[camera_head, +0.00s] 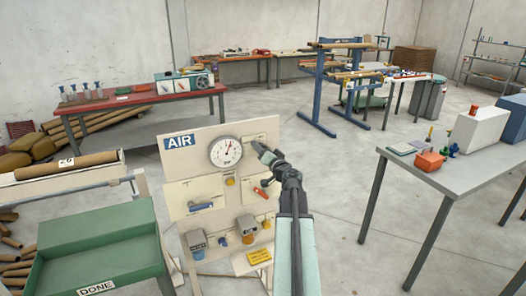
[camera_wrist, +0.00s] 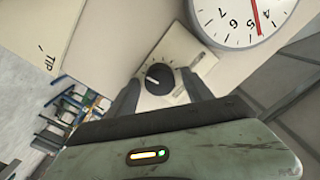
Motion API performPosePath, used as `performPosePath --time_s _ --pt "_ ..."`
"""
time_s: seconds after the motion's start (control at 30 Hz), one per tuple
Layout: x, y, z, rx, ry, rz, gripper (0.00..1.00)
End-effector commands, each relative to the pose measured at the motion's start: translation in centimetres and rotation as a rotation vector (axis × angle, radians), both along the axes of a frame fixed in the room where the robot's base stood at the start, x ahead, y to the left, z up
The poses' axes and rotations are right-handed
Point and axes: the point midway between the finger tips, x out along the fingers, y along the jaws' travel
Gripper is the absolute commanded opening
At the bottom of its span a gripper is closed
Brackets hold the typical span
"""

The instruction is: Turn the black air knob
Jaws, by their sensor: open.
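The black air knob (camera_wrist: 159,79) is round with a white pointer mark. It sits on a pale square plate (camera_wrist: 178,50) beside the gauge in the wrist view. My gripper (camera_wrist: 160,80) is open, with one dark finger to each side of the knob in the picture. I cannot tell whether the fingers touch it or how far off they are. In the head view my gripper (camera_head: 262,152) is at the upper right of the AIR panel (camera_head: 205,137), and it hides the knob there.
A round white gauge (camera_head: 225,152) with a red needle is just left of my gripper. Lower on the panel are a blue handle (camera_head: 200,206), a red lever (camera_head: 261,192) and small regulators (camera_head: 247,225). A grey table (camera_head: 460,165) stands right, a green tray (camera_head: 95,235) left.

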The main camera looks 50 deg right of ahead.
Motion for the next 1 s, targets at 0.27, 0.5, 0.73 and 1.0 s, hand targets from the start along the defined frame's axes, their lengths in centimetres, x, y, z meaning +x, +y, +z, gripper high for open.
performPosePath --time_s 0.27,0.5,0.73,1.0 --pt "-0.1 0.04 0.0 0.0 0.0 0.0 0.17" --pt "-0.13 0.0 -0.02 0.062 -0.025 0.0 0.0" --pt "-0.17 -0.04 -0.05 0.216 -0.087 0.0 0.0" --pt "-0.19 -0.05 -0.06 0.22 -0.088 0.0 0.42"
